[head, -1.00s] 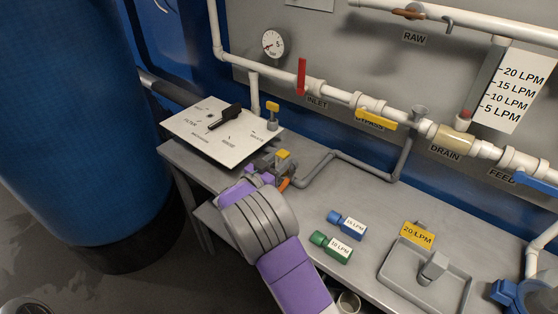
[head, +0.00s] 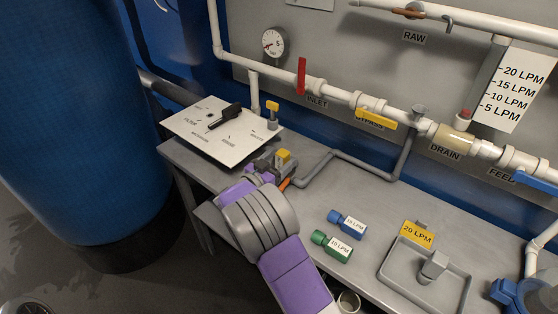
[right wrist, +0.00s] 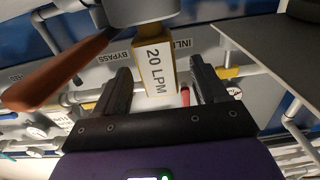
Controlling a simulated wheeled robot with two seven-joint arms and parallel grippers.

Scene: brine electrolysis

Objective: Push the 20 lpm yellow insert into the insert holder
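The yellow insert (right wrist: 155,68) has a white 20 LPM label and stands out from the grey cylindrical holder (right wrist: 140,12) at the top of the right wrist view. How deep it sits in the holder is hidden. In the head view its yellow part (head: 283,156) shows beyond my right gripper, by the grey pipework. My right gripper (right wrist: 160,88) is open. Its two dark fingers stand either side of the insert's free end, with a visible gap on each side. My left gripper is not in view.
An orange-brown handle (right wrist: 60,68) is close left of the gripper. A blue 15 LPM insert (head: 347,224) and a green 10 LPM insert (head: 332,246) lie on the table. A grey tray (head: 395,277) with a yellow 20 LPM plate (head: 418,234) is at right.

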